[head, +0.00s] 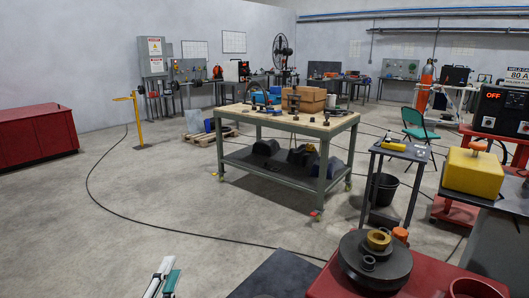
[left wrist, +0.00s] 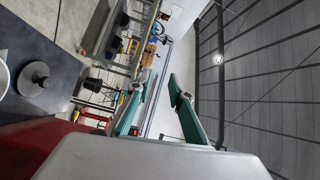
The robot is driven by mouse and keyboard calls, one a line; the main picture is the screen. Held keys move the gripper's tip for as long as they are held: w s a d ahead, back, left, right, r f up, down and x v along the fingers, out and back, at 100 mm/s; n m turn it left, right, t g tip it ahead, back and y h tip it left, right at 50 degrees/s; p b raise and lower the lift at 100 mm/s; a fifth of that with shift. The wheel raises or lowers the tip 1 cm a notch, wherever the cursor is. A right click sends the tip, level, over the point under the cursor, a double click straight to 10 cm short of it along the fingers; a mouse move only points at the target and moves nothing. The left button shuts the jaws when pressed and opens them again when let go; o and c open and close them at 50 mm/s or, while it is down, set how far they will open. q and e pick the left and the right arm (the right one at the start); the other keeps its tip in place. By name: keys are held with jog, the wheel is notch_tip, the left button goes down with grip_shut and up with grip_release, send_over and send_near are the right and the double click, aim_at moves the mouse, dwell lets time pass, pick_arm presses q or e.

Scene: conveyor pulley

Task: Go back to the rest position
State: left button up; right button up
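My left gripper (head: 171,266) shows at the bottom edge of the head view, left of centre, with its pale and teal fingers pointing away over bare floor. In the left wrist view its two teal-lined fingers (left wrist: 156,90) stand apart with nothing between them. It touches nothing that I can see. My right gripper is in neither view. A dark round pulley-like part (head: 375,262) with a brass ring (head: 378,240) on top lies on a red surface (head: 324,284) at the bottom right of the head view.
A dark flat top (head: 277,277) lies right of my left gripper. A wooden-topped workbench (head: 335,124) with boxes stands mid-room. A small side table (head: 410,152) and a yellow block (head: 473,173) are at the right. A red cabinet (head: 35,138) stands far left. Floor between is open, crossed by a cable.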

pick_arm(q)
jog(key=s+a+f+n+g+y, duration=0.3)
jog(key=s+a+f+n+g, duration=0.25)
jog(key=s+a+f, duration=0.4)
jog(key=s+a+f+n+g+y, duration=0.2)
jog(key=s+a+f+n+g, duration=0.35)
jog(key=s+f, duration=0.65)
jog(key=w+d+f+n+t+h+p, duration=0.1)
jog(key=w+d+f+t+h, duration=0.2)
jog(key=d+f+h, duration=0.4)
jog(key=d+f, duration=0.5)
jog(key=d, duration=0.3)
jog(key=shift+w+f+p, duration=0.25)
jog(key=shift+f+p, duration=0.1)
jog(key=shift+p, duration=0.05)
